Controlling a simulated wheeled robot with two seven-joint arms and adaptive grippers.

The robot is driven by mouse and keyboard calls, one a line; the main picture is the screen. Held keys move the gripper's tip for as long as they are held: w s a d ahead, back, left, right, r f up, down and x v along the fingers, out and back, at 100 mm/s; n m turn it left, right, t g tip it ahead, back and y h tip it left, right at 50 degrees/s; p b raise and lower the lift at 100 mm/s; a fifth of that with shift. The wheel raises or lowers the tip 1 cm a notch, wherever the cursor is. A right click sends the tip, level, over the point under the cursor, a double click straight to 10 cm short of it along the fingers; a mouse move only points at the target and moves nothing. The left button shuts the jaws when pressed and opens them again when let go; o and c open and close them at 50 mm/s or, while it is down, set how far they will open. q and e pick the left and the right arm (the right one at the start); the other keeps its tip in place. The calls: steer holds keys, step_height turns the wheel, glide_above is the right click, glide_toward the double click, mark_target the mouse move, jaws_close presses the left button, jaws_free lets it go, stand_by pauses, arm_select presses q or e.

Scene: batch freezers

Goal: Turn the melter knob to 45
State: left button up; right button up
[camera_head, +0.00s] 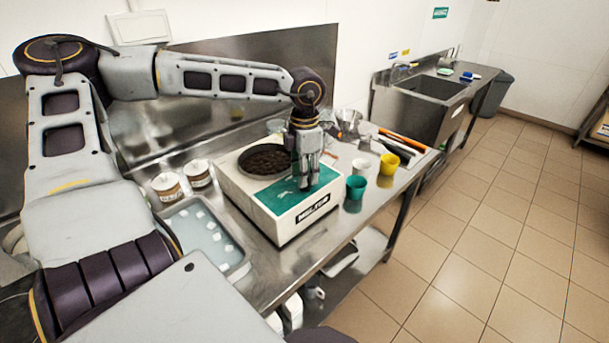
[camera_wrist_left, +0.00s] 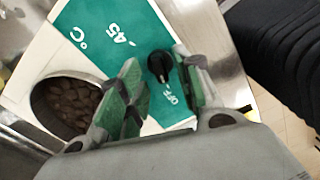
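The white melter (camera_head: 280,227) stands on the steel counter with a green panel on top and a round well of brown pieces. Its black knob (camera_wrist_left: 158,63) shows in the left wrist view, on the green panel (camera_wrist_left: 95,20) marked 45, °C and OFF. The knob's narrow end appears to point toward OFF. My left gripper (camera_head: 306,184) points down over the panel; in the wrist view its fingers (camera_wrist_left: 162,82) are spread on either side of the knob, with a gap visible around it. My right gripper is out of view.
A green cup (camera_head: 356,187) and a yellow cup (camera_head: 389,164) stand right of the melter. Two tubs (camera_head: 167,187) and a tray of pale cubes (camera_head: 236,260) are on its left. A steel sink (camera_head: 432,88) lies beyond; the tiled floor at right is clear.

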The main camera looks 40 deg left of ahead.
arm_select(q)
steer(key=shift+f, duration=0.6)
steer(key=c, duration=0.7)
jaws_close()
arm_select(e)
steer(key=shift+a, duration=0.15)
